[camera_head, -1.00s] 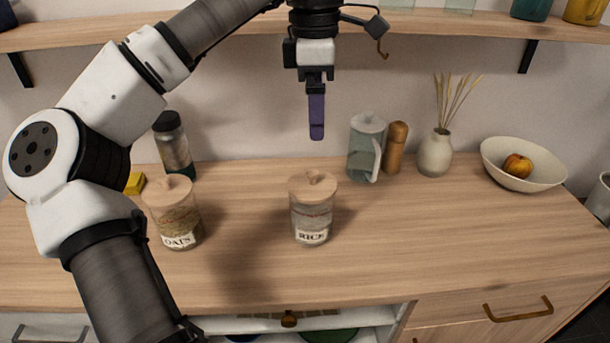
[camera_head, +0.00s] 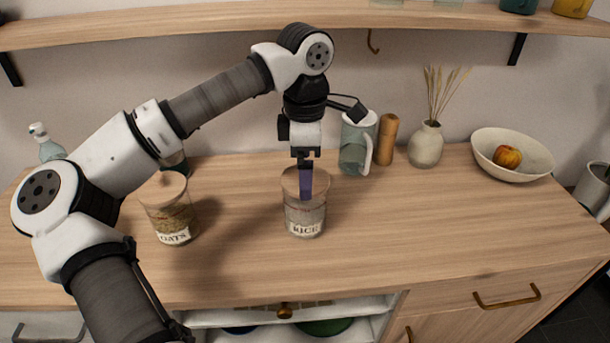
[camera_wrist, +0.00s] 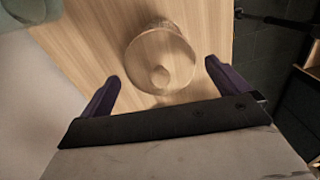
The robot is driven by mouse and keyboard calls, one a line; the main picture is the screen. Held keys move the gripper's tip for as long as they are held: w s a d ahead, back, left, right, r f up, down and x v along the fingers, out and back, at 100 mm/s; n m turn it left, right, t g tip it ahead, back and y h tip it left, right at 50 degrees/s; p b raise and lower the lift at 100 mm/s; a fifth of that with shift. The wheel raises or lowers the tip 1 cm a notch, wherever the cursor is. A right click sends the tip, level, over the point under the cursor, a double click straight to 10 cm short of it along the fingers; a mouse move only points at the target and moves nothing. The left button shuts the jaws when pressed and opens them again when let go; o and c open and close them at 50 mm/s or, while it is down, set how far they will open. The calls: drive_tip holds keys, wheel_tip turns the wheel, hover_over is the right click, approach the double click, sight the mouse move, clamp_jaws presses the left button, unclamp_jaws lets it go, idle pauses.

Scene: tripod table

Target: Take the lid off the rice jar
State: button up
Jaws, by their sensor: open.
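The rice jar (camera_head: 305,218) is a clear glass jar with a "RICE" label, standing upright on the counter. Its round wooden lid (camera_head: 291,180) is on it, partly hidden behind my gripper. I cannot tell whether the fingers touch the lid.
The oats jar (camera_head: 170,215) with a wooden lid stands to the left. A glass pitcher (camera_head: 355,145), a pepper mill (camera_head: 388,140), a vase (camera_head: 426,146) and a bowl (camera_head: 485,165) with fruit stand behind right. The front right counter is clear.

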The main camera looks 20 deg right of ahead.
drive_tip(key=shift+f, duration=0.5)
drive_tip(key=c, duration=0.9)
drive_tip(key=shift+r, duration=0.15)
